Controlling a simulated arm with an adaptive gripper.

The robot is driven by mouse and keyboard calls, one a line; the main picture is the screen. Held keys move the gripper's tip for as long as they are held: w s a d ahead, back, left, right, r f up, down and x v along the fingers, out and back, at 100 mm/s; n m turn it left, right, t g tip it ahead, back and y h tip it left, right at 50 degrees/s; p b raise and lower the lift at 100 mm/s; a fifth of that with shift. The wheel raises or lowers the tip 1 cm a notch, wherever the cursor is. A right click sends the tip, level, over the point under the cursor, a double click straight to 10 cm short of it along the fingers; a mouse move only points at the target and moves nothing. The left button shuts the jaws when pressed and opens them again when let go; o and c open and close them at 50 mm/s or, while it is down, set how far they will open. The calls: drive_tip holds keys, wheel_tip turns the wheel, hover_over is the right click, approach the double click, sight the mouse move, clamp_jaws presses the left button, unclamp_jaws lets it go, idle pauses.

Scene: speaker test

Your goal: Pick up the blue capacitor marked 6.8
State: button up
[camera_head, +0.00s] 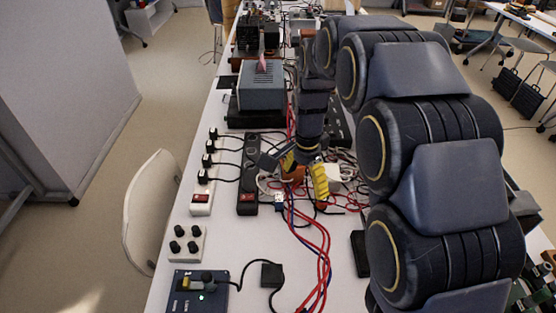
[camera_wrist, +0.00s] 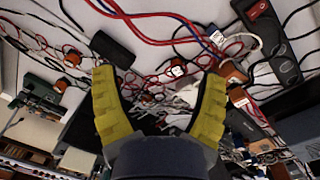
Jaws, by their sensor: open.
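My gripper (camera_head: 301,182) is over the cluttered middle of the white table, with its yellow-padded fingers spread. In the wrist view my gripper (camera_wrist: 158,78) is open, with cables and small parts beyond its fingers and nothing held. A small blue-and-white piece (camera_head: 279,201) lies beside the red and blue cables, just left of the fingers. A similar blue-and-white piece (camera_wrist: 217,39) shows in the wrist view beyond the right finger. No 6.8 marking is readable, so I cannot tell whether it is the capacitor. An orange part (camera_head: 293,174) is partly hidden between the fingers.
A black power strip (camera_head: 247,190) and a white one (camera_head: 201,200) lie left of my gripper. A grey box (camera_head: 262,87) stands behind. Red and blue cables (camera_head: 317,246) run toward the front. A dark blue control box (camera_head: 198,294) stands at front left. Bare tabletop shows around (camera_head: 235,237).

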sight(279, 197)
drive_tip(key=w+a+f+m, duration=0.1)
drive_tip(key=w+f+m, duration=0.1)
drive_tip(key=w+f, duration=0.1)
drive_tip(key=w+a+f+m, duration=0.2)
drive_tip(key=w+f, duration=0.2)
drive_tip(key=f, duration=0.2)
drive_tip(key=w+a+f+m, duration=0.1)
drive_tip(key=w+f+m, duration=0.1)
drive_tip(key=w+f, duration=0.2)
drive_tip(key=shift+w+a+f+t, duration=0.1)
drive_tip(key=shift+a+f+t, duration=0.2)
drive_tip(key=shift+a, duration=0.1)
drive_tip(key=f, duration=0.7)
drive_tip(key=shift+s+f, duration=0.2)
drive_tip(key=shift+f, duration=0.15)
drive_tip(key=c, duration=1.2)
